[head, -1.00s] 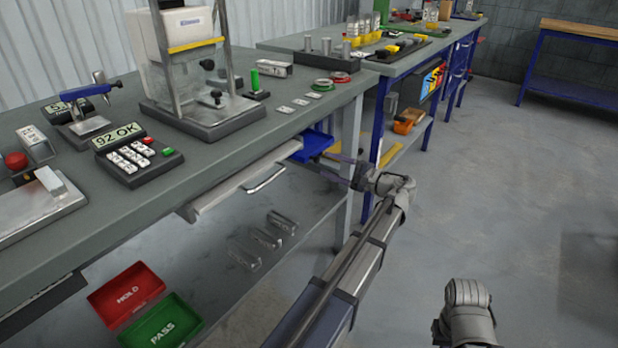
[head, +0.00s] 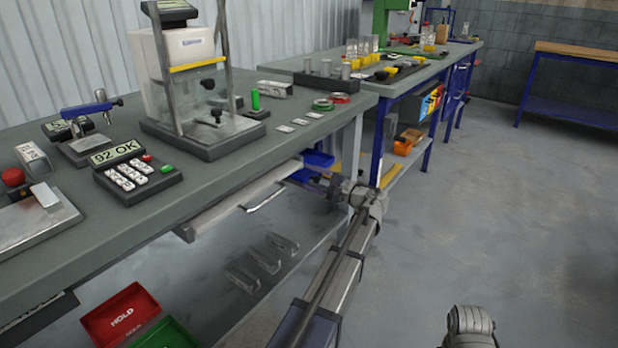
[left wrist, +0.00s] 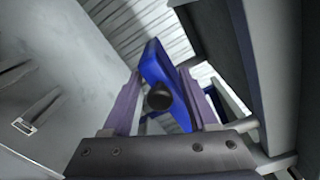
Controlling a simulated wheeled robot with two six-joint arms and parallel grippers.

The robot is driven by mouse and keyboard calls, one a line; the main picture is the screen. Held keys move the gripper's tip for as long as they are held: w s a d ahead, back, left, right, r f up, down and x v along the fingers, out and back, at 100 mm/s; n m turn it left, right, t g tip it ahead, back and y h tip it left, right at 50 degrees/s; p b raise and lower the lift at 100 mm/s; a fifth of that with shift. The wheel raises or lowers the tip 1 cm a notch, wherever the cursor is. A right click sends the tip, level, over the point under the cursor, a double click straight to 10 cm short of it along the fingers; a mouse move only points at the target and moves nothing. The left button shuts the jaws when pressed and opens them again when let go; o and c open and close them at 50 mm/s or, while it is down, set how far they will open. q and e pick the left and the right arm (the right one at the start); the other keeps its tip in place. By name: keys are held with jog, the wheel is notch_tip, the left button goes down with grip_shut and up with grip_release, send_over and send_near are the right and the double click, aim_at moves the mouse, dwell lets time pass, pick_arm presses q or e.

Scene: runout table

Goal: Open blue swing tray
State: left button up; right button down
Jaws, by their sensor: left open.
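The blue swing tray (head: 318,159) sticks out from under the edge of the grey bench, to the right of a pale drawer. In the left wrist view the blue tray (left wrist: 152,62) has a round black knob (left wrist: 159,97). My left gripper (head: 314,178) is at the near side of the tray, just below the bench edge. In the left wrist view its purple fingers (left wrist: 158,85) are open, one on each side of the knob. I cannot tell whether either finger touches the knob.
The pale drawer (head: 230,201) with a metal handle (head: 265,197) is left of my gripper. The bench top (head: 225,165) is close above it, and a bench leg stands near. The floor (head: 470,200) to the right is clear.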

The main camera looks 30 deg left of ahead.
pick_arm(q)
jog(key=shift+a, duration=0.15)
grip_shut()
dwell(0.4)
jog(key=shift+s, duration=0.1)
dwell(0.9)
